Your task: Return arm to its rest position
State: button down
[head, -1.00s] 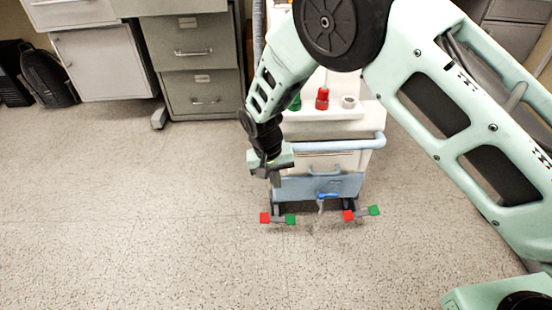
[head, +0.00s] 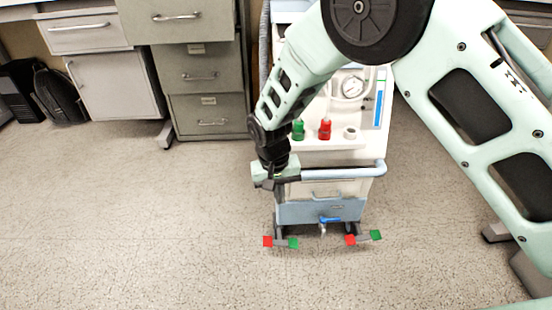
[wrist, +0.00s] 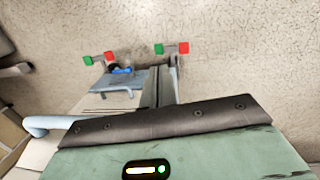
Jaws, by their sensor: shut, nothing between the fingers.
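My gripper (head: 268,184) hangs at the end of my pale green arm, by the left front of a white and blue medical cart (head: 305,210). It points down and is empty. In the wrist view my gripper's fingers (wrist: 160,85) are together, with the cart's light blue lower front (wrist: 112,84) beside them on the left. I cannot tell whether the gripper touches the cart.
The cart's handle bar (head: 340,173) runs just right of my gripper. Grey drawer cabinets (head: 205,90) stand behind left. The floor (head: 130,220) at left is open.

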jog(key=s+d+r+n+y, duration=0.2)
jog(key=s+d+r+n, duration=0.1)
jog(key=s+r, duration=1.2)
jog(key=s+d+r+n, duration=0.45)
jog(key=s+d, duration=0.35)
jog(key=s, duration=0.3)
notch_tip(320, 180, up, 37)
jog(key=p, duration=3.6)
jog(key=shift+s+a+f+m+t, duration=0.15)
jog(key=shift+s+a+m+t, duration=0.05)
jog(key=shift+s+m+t, duration=0.15)
